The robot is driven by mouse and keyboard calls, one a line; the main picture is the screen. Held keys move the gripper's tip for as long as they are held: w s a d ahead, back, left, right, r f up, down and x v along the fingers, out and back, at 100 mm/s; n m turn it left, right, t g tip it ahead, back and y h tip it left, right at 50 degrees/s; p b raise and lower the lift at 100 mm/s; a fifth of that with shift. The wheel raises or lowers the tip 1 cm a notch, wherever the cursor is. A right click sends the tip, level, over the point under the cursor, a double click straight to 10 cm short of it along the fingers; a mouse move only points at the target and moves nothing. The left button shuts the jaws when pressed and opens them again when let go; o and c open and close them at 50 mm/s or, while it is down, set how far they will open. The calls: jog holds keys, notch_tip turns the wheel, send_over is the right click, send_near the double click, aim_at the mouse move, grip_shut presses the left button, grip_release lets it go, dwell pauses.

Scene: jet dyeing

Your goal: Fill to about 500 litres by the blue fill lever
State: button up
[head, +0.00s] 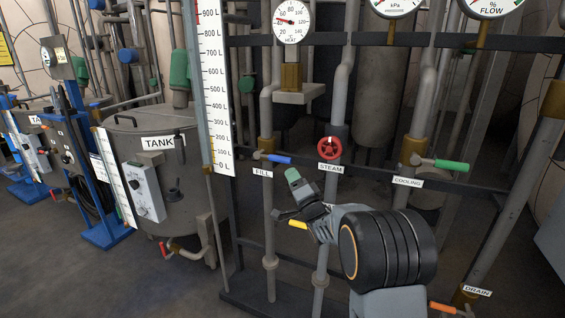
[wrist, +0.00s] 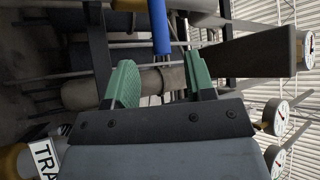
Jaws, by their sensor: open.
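The blue fill lever (head: 278,159) sticks out to the right from a brass valve on a vertical pipe, above the FILL label (head: 263,173). The tall white level scale (head: 215,90) to its left is marked from 0 to 900 L. I cannot make out a liquid level on it. My gripper (head: 293,175) is just below and right of the lever's end, with green finger pads. In the wrist view my gripper (wrist: 159,60) is open and empty, and the blue lever (wrist: 159,27) shows beyond it, lined up with the gap between the fingers.
A red STEAM handwheel (head: 330,148) is right of the lever, and a green COOLING lever (head: 451,164) farther right. A yellow lever (head: 298,224) is just below my gripper. An orange lever (head: 446,307) is by the DRAIN label. A grey tank (head: 150,130) stands left.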

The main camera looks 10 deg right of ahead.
aim_at(282, 160)
jog(key=x, duration=0.8)
jog(key=shift+w+a, duration=0.1)
jog(key=shift+w, duration=0.15)
jog(key=shift+c, duration=0.2)
grip_shut()
